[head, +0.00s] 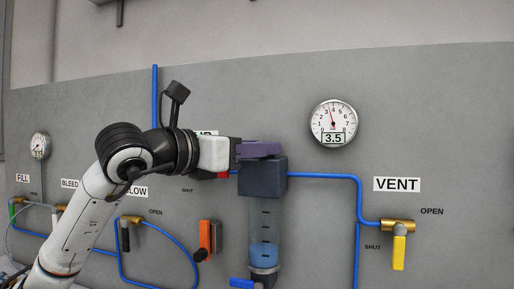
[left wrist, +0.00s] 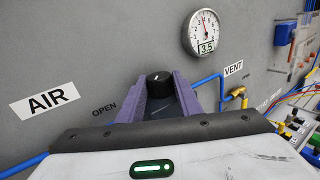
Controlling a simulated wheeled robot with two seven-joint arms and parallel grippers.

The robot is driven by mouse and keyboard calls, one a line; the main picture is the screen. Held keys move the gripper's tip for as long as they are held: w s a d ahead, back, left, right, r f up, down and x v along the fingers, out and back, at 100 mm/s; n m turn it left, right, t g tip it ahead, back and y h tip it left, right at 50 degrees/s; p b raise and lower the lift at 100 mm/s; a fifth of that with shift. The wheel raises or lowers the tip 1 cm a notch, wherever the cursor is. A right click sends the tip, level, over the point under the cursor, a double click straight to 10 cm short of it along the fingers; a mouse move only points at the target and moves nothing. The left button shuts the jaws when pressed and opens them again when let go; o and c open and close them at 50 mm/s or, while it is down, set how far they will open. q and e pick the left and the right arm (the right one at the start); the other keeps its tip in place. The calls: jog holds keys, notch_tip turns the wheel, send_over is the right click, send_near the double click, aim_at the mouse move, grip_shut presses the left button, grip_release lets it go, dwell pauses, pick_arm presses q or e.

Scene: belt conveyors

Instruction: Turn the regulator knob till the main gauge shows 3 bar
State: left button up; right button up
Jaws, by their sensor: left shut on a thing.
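The main gauge (head: 333,123) is a round white dial with a red needle near the top and a readout of 3.5. It also shows in the left wrist view (left wrist: 206,33). The regulator (head: 262,178) is a dark block with a clear bowl of blue liquid below it. Its black knob (left wrist: 159,84) shows a white mark on top in the left wrist view; the fingers hide it in the head view. My left gripper (head: 262,149) has its purple fingers on either side of the knob, shut on it, above the block. My right gripper is not in view.
A VENT valve with a yellow handle (head: 399,252) is at the right. An orange handle (head: 207,238) stands left of the bowl. Blue pipes (head: 340,177) run along the grey panel. A smaller gauge (head: 40,145) and brass valves are at the left.

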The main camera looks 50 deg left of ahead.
pick_arm(q)
jog(key=o, duration=0.8)
jog(key=shift+c, duration=0.2)
jog(key=shift+s, duration=0.1)
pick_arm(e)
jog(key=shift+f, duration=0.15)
